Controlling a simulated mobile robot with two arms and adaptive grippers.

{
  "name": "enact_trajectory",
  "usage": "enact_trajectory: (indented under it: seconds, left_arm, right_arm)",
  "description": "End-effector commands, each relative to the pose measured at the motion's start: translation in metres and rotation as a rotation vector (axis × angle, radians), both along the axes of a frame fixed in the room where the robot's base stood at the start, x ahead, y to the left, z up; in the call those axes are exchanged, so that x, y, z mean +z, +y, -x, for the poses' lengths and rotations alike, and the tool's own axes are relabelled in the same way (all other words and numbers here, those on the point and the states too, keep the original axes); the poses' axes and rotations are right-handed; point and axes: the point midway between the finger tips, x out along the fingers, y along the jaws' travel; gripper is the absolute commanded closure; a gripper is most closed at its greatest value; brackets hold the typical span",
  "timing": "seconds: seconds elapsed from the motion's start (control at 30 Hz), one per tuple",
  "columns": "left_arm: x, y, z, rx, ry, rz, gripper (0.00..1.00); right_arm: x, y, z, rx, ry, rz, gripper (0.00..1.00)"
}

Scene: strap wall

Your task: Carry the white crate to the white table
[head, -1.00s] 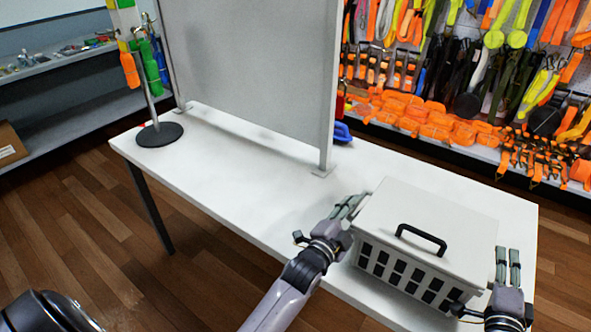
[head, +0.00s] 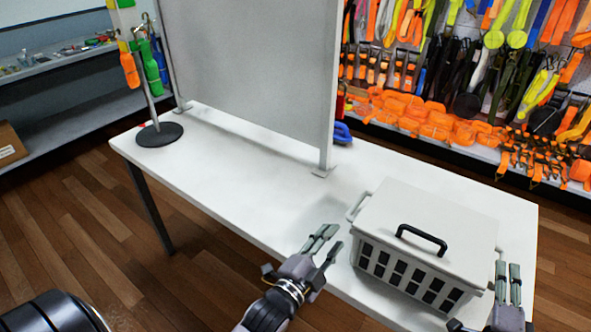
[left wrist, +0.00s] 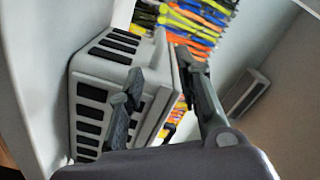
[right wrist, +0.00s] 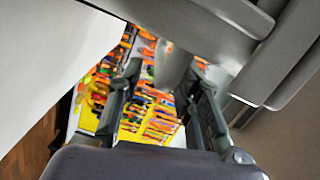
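The white crate (head: 428,228) stands on the right part of the white table (head: 225,165). It has a closed lid with a black handle on top, dark slots in its front and a pale side handle (head: 357,206) at the left. My left gripper (head: 328,243) is open and empty, in front of and left of the crate, apart from that handle. The crate (left wrist: 92,78) also shows past its spread fingers in the left wrist view. My right gripper (head: 508,282) is open beside the crate's right end. Whether it touches the right handle is unclear.
A grey panel (head: 250,70) stands upright across the table. A round black stand base (head: 160,134) is at the table's left end. A blue item (head: 342,131) lies behind the panel's edge. The wall behind carries orange straps (head: 430,115). The table's middle is clear.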

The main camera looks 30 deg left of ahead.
Motion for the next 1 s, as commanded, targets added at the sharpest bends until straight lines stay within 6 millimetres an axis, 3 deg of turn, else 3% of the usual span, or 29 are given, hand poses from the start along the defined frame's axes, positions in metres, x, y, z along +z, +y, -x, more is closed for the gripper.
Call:
enact_trajectory:
  seconds: [0.2,0.4,1.0]
  left_arm:
    - [0.0,0.0,0.0,0.0,0.0,0.0,0.68]
    - [0.0,0.0,0.0,0.0,0.0,0.0,0.68]
    - [0.0,0.0,0.0,0.0,0.0,0.0,0.68]
  right_arm:
    - [0.0,-0.001,0.047,-0.001,0.003,-0.002,0.68]
    - [0.001,-0.001,0.072,0.0,0.001,-0.001,0.68]
    - [0.002,-0.001,0.079,0.0,-0.001,-0.001,0.68]
